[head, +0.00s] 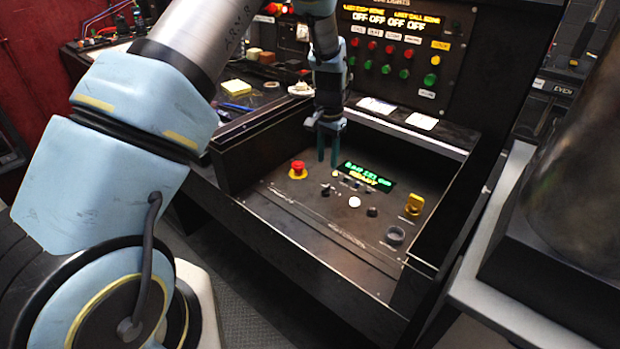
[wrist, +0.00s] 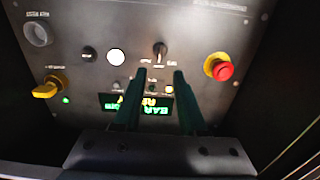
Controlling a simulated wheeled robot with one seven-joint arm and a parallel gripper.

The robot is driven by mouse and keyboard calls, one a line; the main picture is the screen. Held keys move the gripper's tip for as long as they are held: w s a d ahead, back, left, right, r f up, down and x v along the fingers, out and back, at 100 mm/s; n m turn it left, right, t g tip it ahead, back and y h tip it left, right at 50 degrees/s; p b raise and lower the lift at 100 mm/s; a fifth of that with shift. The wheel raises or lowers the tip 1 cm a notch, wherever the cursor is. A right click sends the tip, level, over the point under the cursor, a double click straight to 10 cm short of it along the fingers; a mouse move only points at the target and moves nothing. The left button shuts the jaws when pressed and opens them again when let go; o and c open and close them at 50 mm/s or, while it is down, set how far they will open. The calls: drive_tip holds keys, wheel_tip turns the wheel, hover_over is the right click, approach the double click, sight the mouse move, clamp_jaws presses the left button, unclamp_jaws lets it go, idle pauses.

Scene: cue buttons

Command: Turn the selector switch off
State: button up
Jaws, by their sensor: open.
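A small dark lever switch (head: 326,189), which looks like the selector switch, sits on the sloping control panel (head: 300,205). It also shows in the wrist view (wrist: 160,49), just beyond and between my fingertips. A yellow rotary handle (head: 413,204) is on the panel's right in the head view and at the left in the wrist view (wrist: 46,88). The labels are too small to read, so I cannot tell for certain which is the selector. My gripper (head: 327,163) is open and empty above the panel; its two fingers (wrist: 160,72) point at it, apart from the lever.
The panel also has a red mushroom button (head: 298,168), a white button (head: 354,202), a black knob (head: 372,211), a dark ring (head: 395,235) and a lit green display (head: 366,176). Side walls enclose the panel. An upright board with several red and green buttons (head: 388,60) stands behind.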

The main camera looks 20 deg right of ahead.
sight(326, 187)
wheel_tip(326, 187, down, 10)
drive_tip(key=p, duration=0.2)
drive_tip(key=shift+r+p, duration=0.1)
drive_tip(key=shift+p, duration=0.3)
drive_tip(key=shift+c, duration=0.3)
clamp_jaws()
